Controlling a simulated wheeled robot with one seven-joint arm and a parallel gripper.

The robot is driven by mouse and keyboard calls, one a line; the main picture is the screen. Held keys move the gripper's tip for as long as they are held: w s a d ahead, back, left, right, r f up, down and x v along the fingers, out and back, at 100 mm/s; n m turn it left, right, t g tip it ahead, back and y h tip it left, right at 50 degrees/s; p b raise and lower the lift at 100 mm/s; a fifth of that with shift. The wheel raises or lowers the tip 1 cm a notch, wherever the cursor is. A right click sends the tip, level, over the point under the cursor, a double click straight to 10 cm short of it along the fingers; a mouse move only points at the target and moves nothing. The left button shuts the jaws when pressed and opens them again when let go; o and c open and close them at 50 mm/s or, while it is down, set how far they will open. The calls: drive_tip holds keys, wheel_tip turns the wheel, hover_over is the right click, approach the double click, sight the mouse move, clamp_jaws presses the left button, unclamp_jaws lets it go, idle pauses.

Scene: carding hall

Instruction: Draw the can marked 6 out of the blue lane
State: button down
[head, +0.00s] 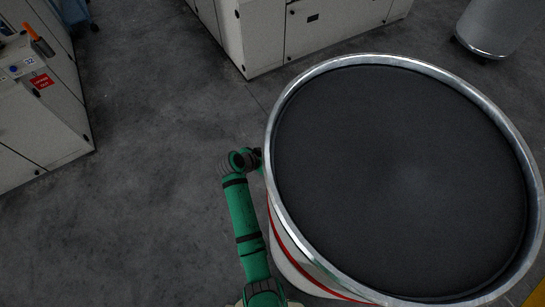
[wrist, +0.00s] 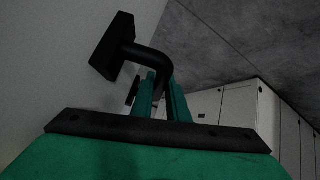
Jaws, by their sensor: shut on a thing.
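A large round can (head: 300,262) with a shiny metal rim, a dark top inside it and a white side with red bands fills the right of the head view. Its pale side wall (wrist: 60,60) also shows at the left in the wrist view. A black bent handle (wrist: 145,52) stands out from that wall on a square plate. My gripper (wrist: 161,80) has its green fingers shut on the handle's bar. In the head view my gripper is mostly hidden beside the can's left side. No number 6 and no blue lane can be made out.
Pale machine cabinets (head: 325,28) stand at the top. A cabinet with a red label (head: 41,82) stands at the left. A grey can on casters (head: 492,28) is at the top right. Bare grey floor (head: 150,200) lies left of the can. A yellow strip (head: 537,296) shows bottom right.

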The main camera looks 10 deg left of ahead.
drive_tip(key=c, duration=1.9)
unclamp_jaws()
drive_tip(key=shift+s+a, duration=0.1)
drive_tip(key=shift+c, duration=0.2)
drive_tip(key=o, duration=0.3)
drive_tip(key=shift+d, duration=0.45)
drive_tip(key=shift+s+a, duration=0.1)
drive_tip(key=shift+a, duration=0.15)
drive_tip(key=shift+s+a+r, duration=0.15)
drive_tip(key=shift+a+r, duration=0.05)
drive_tip(key=v, duration=1)
drive_tip(key=shift+s+d, duration=0.1)
